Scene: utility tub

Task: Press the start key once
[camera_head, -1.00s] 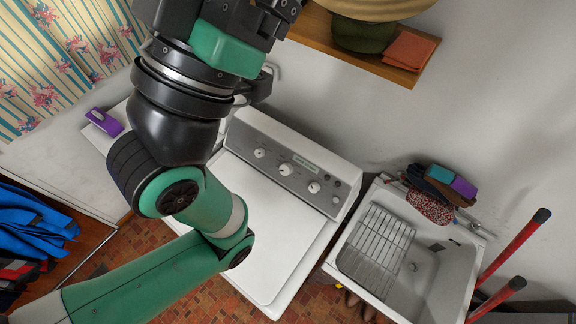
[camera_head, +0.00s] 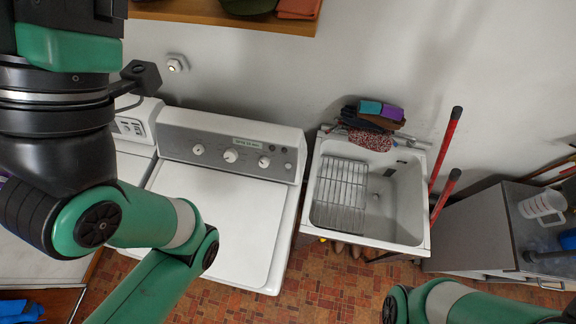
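A white top-loading machine (camera_head: 218,222) stands at centre left with its lid down. Its grey control panel (camera_head: 180,137) slopes along the back and carries a left knob (camera_head: 198,149), a middle knob (camera_head: 231,156) and a right knob (camera_head: 264,162). Small dark round keys (camera_head: 288,166) sit at the panel's right end. Their labels are too small to read, so I cannot tell which is the start key.
A second white appliance (camera_head: 131,168) stands left of the machine, partly behind my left arm. A sink (camera_head: 411,192) with a wire rack (camera_head: 340,194) is to the right. Two red handles (camera_head: 447,145) lean beside it. A grey cabinet (camera_head: 480,225) stands farther right. A wooden shelf (camera_head: 215,13) hangs above.

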